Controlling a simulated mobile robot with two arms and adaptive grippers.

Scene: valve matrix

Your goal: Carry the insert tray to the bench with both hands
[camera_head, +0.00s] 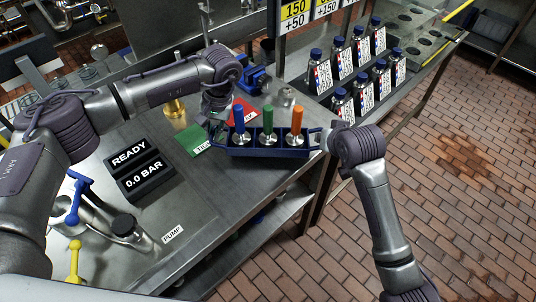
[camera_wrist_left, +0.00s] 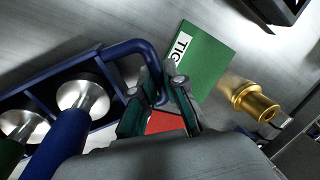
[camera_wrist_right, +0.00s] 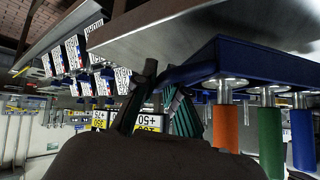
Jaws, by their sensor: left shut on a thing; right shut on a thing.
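The dark blue insert tray (camera_head: 265,153) is over the bench's front edge region in the head view. It holds a blue-handled insert (camera_head: 239,120), a green-handled insert (camera_head: 268,122) and an orange-handled insert (camera_head: 296,124), all standing upright. My left gripper (camera_head: 218,130) is shut on the tray's left handle, which shows in the left wrist view (camera_wrist_left: 125,46). My right gripper (camera_head: 326,140) is shut on the right handle, seen in the right wrist view (camera_wrist_right: 185,72). I cannot tell whether the tray's underside touches the bench (camera_head: 215,180).
Dark display boxes (camera_head: 145,175) stand left. Several labelled bottles (camera_head: 340,105) stand at the back right. Brick floor (camera_head: 450,150) lies right.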

